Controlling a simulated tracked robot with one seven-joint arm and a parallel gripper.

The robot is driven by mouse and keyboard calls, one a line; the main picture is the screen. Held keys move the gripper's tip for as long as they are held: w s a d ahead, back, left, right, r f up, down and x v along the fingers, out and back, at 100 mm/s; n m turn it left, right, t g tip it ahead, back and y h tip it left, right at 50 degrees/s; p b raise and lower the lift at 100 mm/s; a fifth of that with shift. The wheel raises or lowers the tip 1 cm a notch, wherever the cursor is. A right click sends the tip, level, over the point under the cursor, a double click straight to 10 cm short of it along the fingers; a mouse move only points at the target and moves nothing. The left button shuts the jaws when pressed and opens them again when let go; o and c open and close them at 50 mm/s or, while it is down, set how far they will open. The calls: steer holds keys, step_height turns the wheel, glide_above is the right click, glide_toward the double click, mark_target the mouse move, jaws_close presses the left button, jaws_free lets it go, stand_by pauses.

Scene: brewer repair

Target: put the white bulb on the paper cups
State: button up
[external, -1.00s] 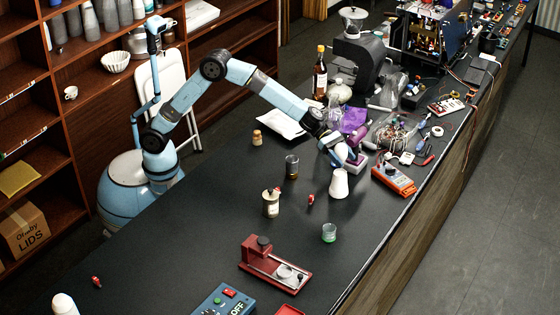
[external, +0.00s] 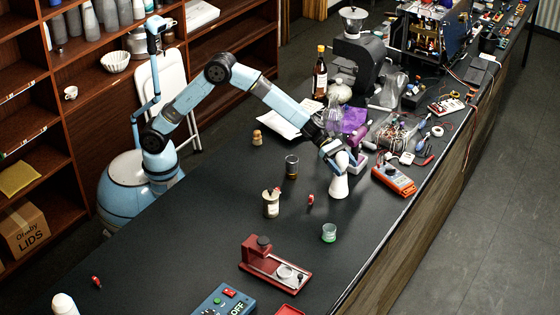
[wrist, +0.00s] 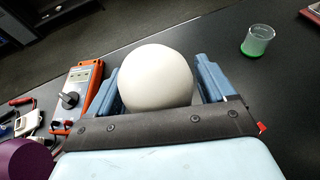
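The white bulb (wrist: 158,76) fills the space between the two fingers of my gripper (wrist: 160,85) in the wrist view, and the fingers appear closed on its sides. In the external view the bulb (external: 341,160) shows as a pale round shape partly hidden by my gripper (external: 342,157). The white paper cups (external: 339,187) stand on the dark bench as an upside-down cone, directly below the bulb. The bulb appears at or just above their top; contact cannot be told. The bulb and gripper hide the cups in the wrist view.
An orange multimeter (external: 394,180) lies right of the cups, with tangled wires (external: 397,135) behind. A glass with green liquid (external: 329,232), a small red part (external: 310,200), a cream canister (external: 271,204) and a dark-filled glass (external: 292,167) stand nearby.

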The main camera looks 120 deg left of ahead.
steer(key=shift+o, duration=0.3)
steer(key=shift+r, duration=0.1)
steer(key=v, duration=1.2)
steer(key=s+d+r+m+g+h, duration=0.1)
steer(key=s+d+r+m+g, duration=0.1)
steer(key=s+d+r+m, duration=0.55)
steer(key=s+d+r+m+g+h, duration=0.1)
steer(key=s+d+r+m+g, duration=0.15)
steer(key=s+d+m, duration=0.9)
steer(key=s+d+f+m+g+y, duration=0.1)
steer(key=s+m, duration=0.5)
steer(key=s, duration=1)
steer(key=s+d+f+m+g+y, duration=0.2)
steer(key=s+m, duration=0.5)
steer(key=s, duration=1)
steer(key=d+f+y, duration=0.1)
steer(key=y, duration=0.1)
steer(key=shift+f+m+y, duration=0.3)
steer(key=shift+y, duration=0.1)
